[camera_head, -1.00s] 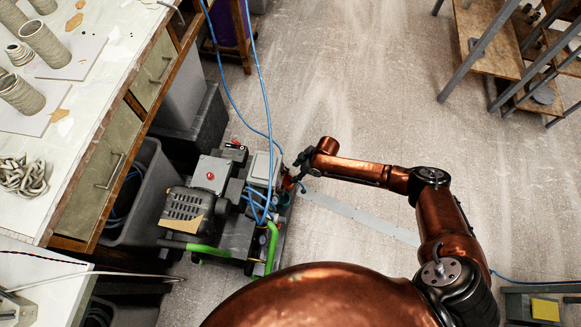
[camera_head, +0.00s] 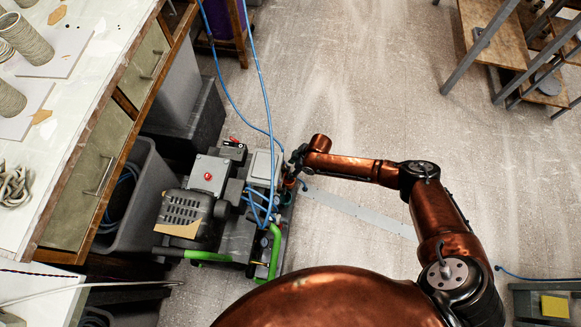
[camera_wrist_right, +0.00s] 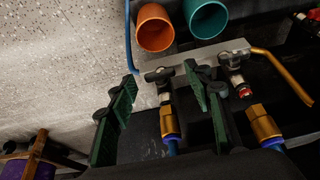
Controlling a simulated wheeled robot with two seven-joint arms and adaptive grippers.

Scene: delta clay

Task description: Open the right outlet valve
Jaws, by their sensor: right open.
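The compressor (camera_head: 205,195) stands on the floor beside the bench. Two outlet valves with black handles sit on its metal manifold in the right wrist view: one at the left (camera_wrist_right: 160,76) and one at the right (camera_wrist_right: 232,62). I cannot tell for sure which is the task's right valve. My right gripper (camera_wrist_right: 159,80) is open, its green-padded fingers on either side of the left-hand valve in that view. No clear contact shows. In the head view, my right gripper (camera_head: 293,168) is at the compressor's right edge, small and partly hidden. My left gripper is out of view.
Brass fittings (camera_wrist_right: 262,122) with blue hoses sit below the valves. An orange cup (camera_wrist_right: 155,27) and a teal cup (camera_wrist_right: 207,18) are just above the manifold. Blue hoses (camera_head: 268,100) rise past the compressor. The floor (camera_head: 350,90) to the right is largely open.

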